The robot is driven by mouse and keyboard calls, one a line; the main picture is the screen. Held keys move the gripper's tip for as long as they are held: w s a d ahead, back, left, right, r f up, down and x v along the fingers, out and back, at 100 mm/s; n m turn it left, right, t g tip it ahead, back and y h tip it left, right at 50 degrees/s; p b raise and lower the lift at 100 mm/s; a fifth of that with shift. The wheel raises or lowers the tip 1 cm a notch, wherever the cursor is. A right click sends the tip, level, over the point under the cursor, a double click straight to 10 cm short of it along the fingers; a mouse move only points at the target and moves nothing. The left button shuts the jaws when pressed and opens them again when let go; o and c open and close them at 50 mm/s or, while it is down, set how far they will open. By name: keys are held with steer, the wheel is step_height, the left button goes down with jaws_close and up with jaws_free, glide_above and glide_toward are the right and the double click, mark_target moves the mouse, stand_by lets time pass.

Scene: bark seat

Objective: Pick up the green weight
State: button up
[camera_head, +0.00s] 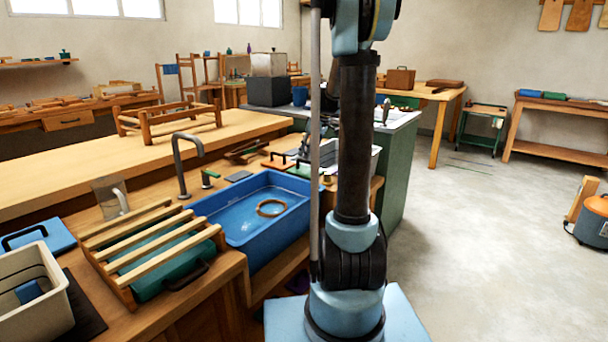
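I cannot single out a green weight with certainty. A small green piece with a dark base (209,178) stands on the wooden bench beside the grey tap (186,165), behind the blue sink (232,212). Another green item (300,169) lies farther back on the bench, partly hidden by my arm's upright links. A larger dark green tray (165,278) sits under a slatted wooden rack (150,243). My arm rises through the middle of the view and leaves at the top. My gripper is not visible.
The blue sink holds water and a ring (271,208). A pale bin (35,297) and a clear jug (110,196) stand at the left. A green-sided counter (395,170) is behind my arm. The floor at the right is open, with an orange-topped canister (596,220) at the edge.

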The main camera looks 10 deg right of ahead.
mark_target(305, 162)
steer(key=shift+s+d+x, duration=0.1)
steer(key=shift+s+x, duration=0.05)
steer(key=shift+x, duration=1.35)
steer(key=shift+s+d+x, duration=0.1)
steer(key=shift+s+x, duration=0.05)
steer(key=shift+x, duration=1.35)
steer(key=shift+f, duration=0.15)
steer(key=shift+c, duration=0.2)
jaws_close()
